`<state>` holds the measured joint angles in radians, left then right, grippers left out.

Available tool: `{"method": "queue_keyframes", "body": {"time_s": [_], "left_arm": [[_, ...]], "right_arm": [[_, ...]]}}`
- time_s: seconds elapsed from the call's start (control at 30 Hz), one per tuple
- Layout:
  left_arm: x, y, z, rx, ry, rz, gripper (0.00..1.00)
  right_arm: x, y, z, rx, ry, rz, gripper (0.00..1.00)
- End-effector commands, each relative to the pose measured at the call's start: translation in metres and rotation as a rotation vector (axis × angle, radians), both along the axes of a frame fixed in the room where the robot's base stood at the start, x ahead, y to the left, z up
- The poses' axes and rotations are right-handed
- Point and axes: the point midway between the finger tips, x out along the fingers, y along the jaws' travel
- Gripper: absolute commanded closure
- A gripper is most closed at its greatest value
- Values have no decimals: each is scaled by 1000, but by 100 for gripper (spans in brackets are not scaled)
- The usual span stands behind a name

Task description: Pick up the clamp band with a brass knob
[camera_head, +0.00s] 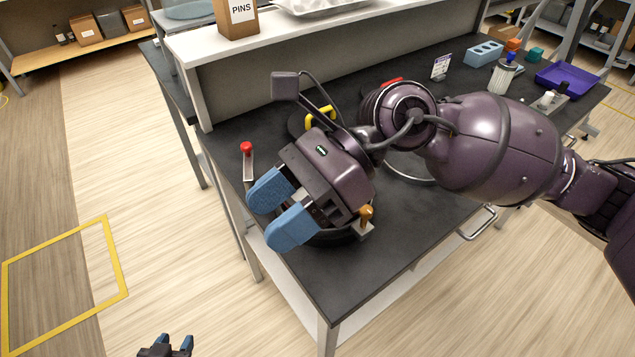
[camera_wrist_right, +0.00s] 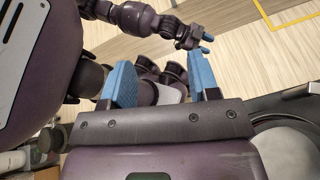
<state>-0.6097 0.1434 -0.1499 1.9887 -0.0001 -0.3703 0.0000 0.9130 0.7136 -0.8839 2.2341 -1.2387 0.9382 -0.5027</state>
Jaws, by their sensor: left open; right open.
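A brass knob (camera_head: 366,213) on a small metal bracket shows just right of my right gripper (camera_head: 268,214) in the head view. The clamp band it belongs to is mostly hidden under the gripper and arm. My right gripper is over the bench's near left end, its blue fingers apart and nothing between them. My left gripper (camera_head: 165,345) is low at the bottom edge of the head view, over the floor and away from the bench. It also shows in the right wrist view (camera_wrist_right: 204,45).
A red knob (camera_head: 246,148) on a metal bracket stands at the bench's left edge. A yellow handle (camera_head: 320,116) lies behind my right gripper. A purple tray (camera_head: 566,80), a blue block (camera_head: 483,54) and a white bottle (camera_head: 502,76) stand at the far right. The front bench top (camera_head: 345,290) is clear.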

Motion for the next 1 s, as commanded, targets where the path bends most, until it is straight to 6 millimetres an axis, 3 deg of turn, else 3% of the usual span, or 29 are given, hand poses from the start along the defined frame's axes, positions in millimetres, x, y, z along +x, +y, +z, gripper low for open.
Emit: {"method": "queue_keyframes", "body": {"time_s": [0.1,0.2,0.4,0.5,0.63,1.0], "left_arm": [[1,0,1,0,-2,0,57],[2,0,2,0,-6,-2,57],[7,-1,5,0,-17,-4,57],[9,-1,7,0,-22,-5,57],[11,-2,8,0,-25,-6,57],[9,-2,5,-1,-19,-5,57]], "right_arm": [[21,-26,-21,-251,-256,112,45],[45,-53,-30,-456,-433,182,45],[88,-101,-23,-776,-655,257,45],[100,-115,-18,-866,-705,272,45],[105,-122,-21,-912,-727,279,45],[105,-122,-67,-911,-726,280,45]]}}
